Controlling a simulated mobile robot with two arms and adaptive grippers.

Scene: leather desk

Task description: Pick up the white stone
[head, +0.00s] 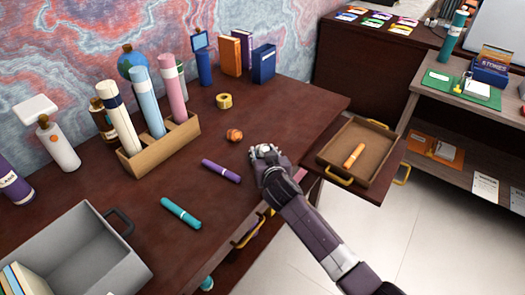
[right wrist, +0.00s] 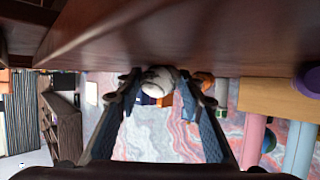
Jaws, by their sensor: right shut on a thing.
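The white stone (right wrist: 158,80) sits between the two fingers of my right gripper (right wrist: 158,88) in the right wrist view, where the desk surface shows at the top. In the head view my right gripper (head: 264,154) is at the desk's right front edge, shut on the stone. The fingers cover most of the stone there, and I cannot tell if it touches the desk. My left gripper is not in view.
An orange-brown ball (head: 234,135) lies just left of my right gripper. A purple marker (head: 221,171) and a teal marker (head: 181,212) lie nearby. An open drawer tray (head: 380,143) with an orange marker is to the right. A grey bin (head: 78,255) stands front left.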

